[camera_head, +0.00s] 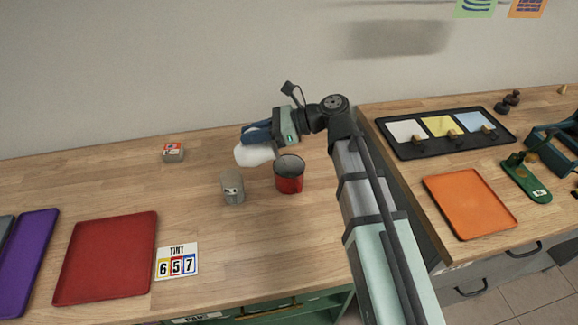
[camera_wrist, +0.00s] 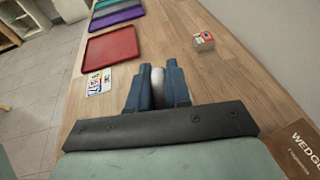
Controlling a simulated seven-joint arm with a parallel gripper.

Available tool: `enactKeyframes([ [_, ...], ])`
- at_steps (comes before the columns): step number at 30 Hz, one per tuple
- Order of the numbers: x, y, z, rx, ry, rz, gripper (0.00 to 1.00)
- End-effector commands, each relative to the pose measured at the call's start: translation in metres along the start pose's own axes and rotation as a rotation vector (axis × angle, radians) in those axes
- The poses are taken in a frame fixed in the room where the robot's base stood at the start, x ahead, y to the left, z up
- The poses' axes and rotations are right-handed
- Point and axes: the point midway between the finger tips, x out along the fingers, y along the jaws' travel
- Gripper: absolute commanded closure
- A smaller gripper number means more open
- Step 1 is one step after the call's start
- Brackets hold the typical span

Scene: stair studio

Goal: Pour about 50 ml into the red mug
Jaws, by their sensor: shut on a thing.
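The red mug (camera_head: 289,183) stands upright on the wooden counter, its dark inside visible from above. My gripper (camera_head: 257,134) is shut on a white rounded vessel (camera_head: 254,155), held above the counter just left of and behind the mug. The vessel looks tilted; its opening and contents cannot be made out. In the wrist view the blue fingers (camera_wrist: 158,85) close on the white vessel (camera_wrist: 157,77), of which only a narrow strip shows. No stream of liquid is visible. The mug is not seen in the wrist view.
A grey canister (camera_head: 232,189) stands close left of the mug. A small box (camera_head: 173,152) lies farther back left. A red tray (camera_head: 107,258) and a number card (camera_head: 177,262) lie at front left. An orange tray (camera_head: 469,205) lies on the right counter. The wall is behind.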

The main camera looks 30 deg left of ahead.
Motion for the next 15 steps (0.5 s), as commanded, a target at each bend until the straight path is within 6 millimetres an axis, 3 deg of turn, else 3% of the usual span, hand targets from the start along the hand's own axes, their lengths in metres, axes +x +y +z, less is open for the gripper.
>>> enactKeyframes([
  [15, -0.0063, 0.0002, -0.0030, -0.001, -0.038, -0.001, 1.00],
])
